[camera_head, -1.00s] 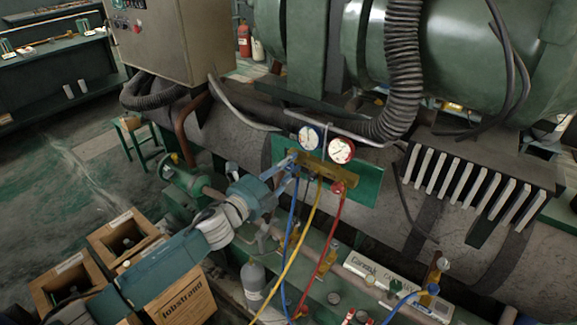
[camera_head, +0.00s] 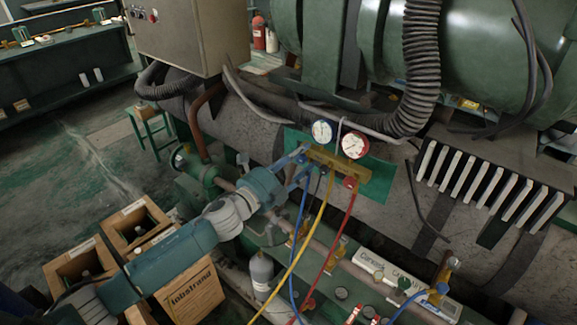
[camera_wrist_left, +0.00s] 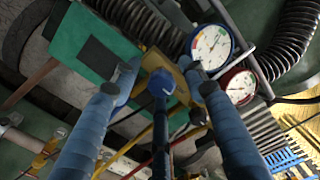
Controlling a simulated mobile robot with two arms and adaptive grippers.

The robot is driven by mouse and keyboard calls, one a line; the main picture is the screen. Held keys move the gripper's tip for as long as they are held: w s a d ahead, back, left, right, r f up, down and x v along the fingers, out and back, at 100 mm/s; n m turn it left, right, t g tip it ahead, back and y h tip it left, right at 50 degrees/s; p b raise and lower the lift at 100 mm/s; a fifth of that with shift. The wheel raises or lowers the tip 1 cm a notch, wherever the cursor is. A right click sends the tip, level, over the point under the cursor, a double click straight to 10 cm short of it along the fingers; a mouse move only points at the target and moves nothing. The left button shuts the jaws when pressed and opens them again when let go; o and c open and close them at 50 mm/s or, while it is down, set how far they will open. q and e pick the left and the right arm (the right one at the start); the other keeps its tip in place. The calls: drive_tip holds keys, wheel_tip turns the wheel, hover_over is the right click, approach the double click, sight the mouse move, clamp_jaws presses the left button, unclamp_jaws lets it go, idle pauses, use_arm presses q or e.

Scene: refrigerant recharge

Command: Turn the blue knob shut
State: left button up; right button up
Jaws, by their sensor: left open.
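The gauge manifold (camera_head: 338,171) is a brass bar on a green plate, with a blue-rimmed and a red-rimmed gauge above it. The blue knob (camera_wrist_left: 161,82) is at the manifold's near end and shows in the left wrist view between my two fingers. My left gripper (camera_wrist_left: 160,92) is open, with one finger on each side of the knob; I cannot tell whether either finger touches it. In the head view my left gripper (camera_head: 302,165) reaches the manifold's left end and largely hides the knob. My right gripper is not in view.
Blue, yellow (camera_head: 311,240) and red (camera_head: 342,232) hoses hang below the manifold. A red knob (camera_head: 351,182) is at its right end. A corrugated black hose (camera_head: 421,70) passes close behind the gauges. Wooden crates (camera_head: 190,290) stand at the lower left.

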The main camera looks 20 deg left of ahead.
use_arm(q)
drive_tip(key=v, duration=1.1)
drive_tip(key=shift+s+a, duration=0.2)
drive_tip(key=shift+s, duration=0.1)
